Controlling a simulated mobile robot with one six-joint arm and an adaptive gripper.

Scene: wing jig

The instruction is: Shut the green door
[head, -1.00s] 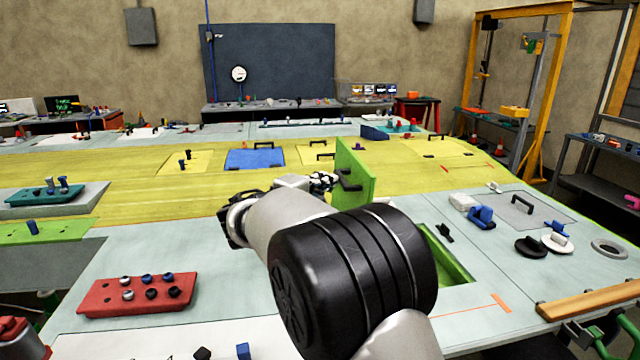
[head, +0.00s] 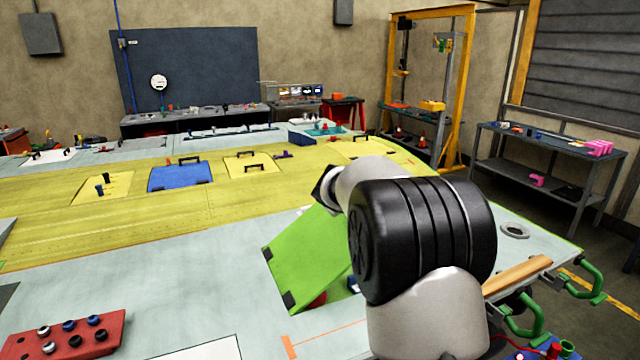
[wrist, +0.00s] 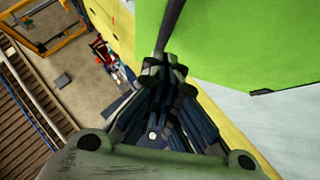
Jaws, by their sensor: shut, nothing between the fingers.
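The green door (head: 308,252) stands partly open in the head view, a flat panel tilted over the pale work surface. Black fittings show at its left corners, and its right part is hidden behind my arm. In the wrist view the green door (wrist: 255,45) fills the upper right. My gripper (wrist: 163,68) is shut and empty, its fingertips beside the door's left edge in that view. I cannot tell whether they touch it. In the head view my arm hides the fingers.
A red block with several knobs (head: 68,338) lies at the lower left. A blue panel (head: 180,175) is set in the yellow skin behind. A wooden bar (head: 517,274) and green clamps (head: 585,283) line the right edge.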

